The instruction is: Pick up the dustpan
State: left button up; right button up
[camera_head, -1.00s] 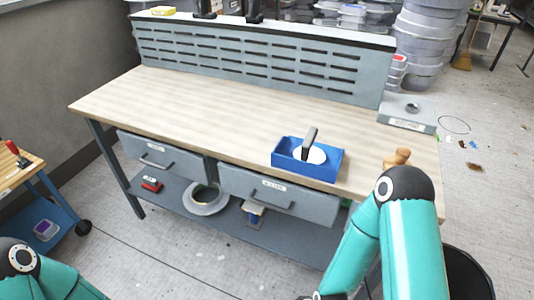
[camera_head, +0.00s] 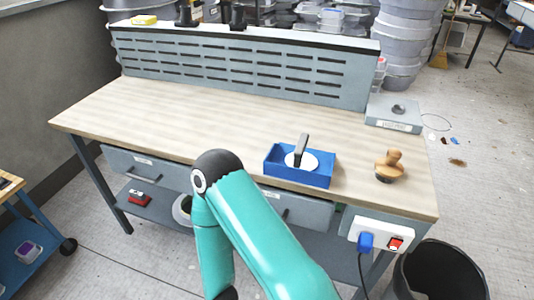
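I see no dustpan that I can make out in this view. A teal arm of mine comes in from the bottom, its elbow in front of the bench's drawers; its lower end runs out of the frame. Neither gripper shows.
The wooden-topped workbench (camera_head: 190,118) bears a blue open box (camera_head: 318,177) holding a black-handled tool with a white disc (camera_head: 300,158). A wooden-knobbed tool (camera_head: 389,165) stands beside it. A black bin (camera_head: 400,270) stands at the lower right. Most of the benchtop is clear.

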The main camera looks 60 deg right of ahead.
aim_at(299, 164)
jog(key=z, duration=0.15)
jog(key=k, duration=0.95)
jog(key=z, duration=1.25)
jog(key=i, duration=0.5)
jog(key=u, duration=0.4)
